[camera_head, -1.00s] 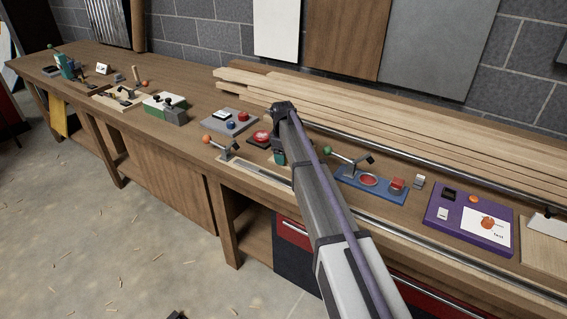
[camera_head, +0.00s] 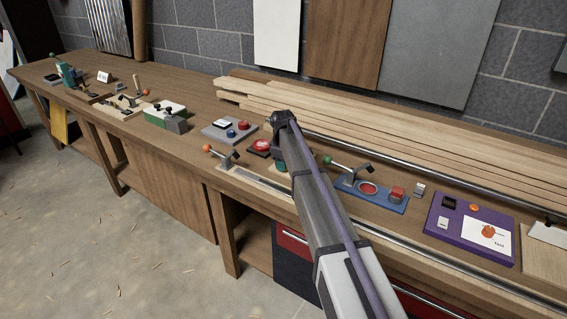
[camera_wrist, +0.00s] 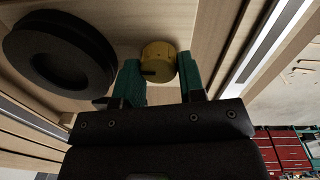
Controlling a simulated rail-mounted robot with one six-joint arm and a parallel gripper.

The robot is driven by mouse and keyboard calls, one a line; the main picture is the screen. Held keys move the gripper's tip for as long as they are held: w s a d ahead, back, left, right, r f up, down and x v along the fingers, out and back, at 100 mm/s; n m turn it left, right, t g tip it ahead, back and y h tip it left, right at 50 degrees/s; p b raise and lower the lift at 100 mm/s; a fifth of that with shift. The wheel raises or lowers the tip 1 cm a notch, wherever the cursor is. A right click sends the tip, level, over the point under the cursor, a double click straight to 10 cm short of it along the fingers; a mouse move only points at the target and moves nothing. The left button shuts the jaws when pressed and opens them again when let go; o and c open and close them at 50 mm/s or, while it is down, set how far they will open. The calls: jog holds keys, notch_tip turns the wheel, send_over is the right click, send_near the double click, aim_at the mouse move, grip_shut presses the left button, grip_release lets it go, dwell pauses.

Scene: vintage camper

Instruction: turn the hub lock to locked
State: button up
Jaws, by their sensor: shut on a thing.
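In the wrist view a short yellow round knob (camera_wrist: 158,60), which appears to be the hub lock, sits between the green fingers of my gripper (camera_wrist: 160,72). It has a dark mark low on its left side. The fingers are shut on the knob, one on each side. A thick black ring (camera_wrist: 62,56) lies to the left of the knob, apart from it. In the head view my gripper (camera_head: 279,160) is down at the workbench (camera_head: 165,170), between the red round button and the blue panel. My arm hides the knob there, and its lock setting is not readable.
A grey panel with buttons (camera_head: 219,134) and a red round button (camera_head: 260,146) stand left of my gripper. A blue panel with a lever (camera_head: 375,198) and a purple panel (camera_head: 450,241) are to the right. Long planks (camera_head: 400,144) lie behind.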

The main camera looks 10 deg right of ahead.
jog(key=m, duration=0.8)
jog(key=shift+w+m, duration=0.1)
jog(key=shift+m, duration=0.2)
jog(key=m, duration=0.4)
jog(key=shift+d+m+g, duration=0.1)
jog(key=shift+m+g, duration=0.2)
jog(key=shift+g, duration=0.1)
jog(key=shift+m, duration=2.3)
jog(key=o, duration=0.9)
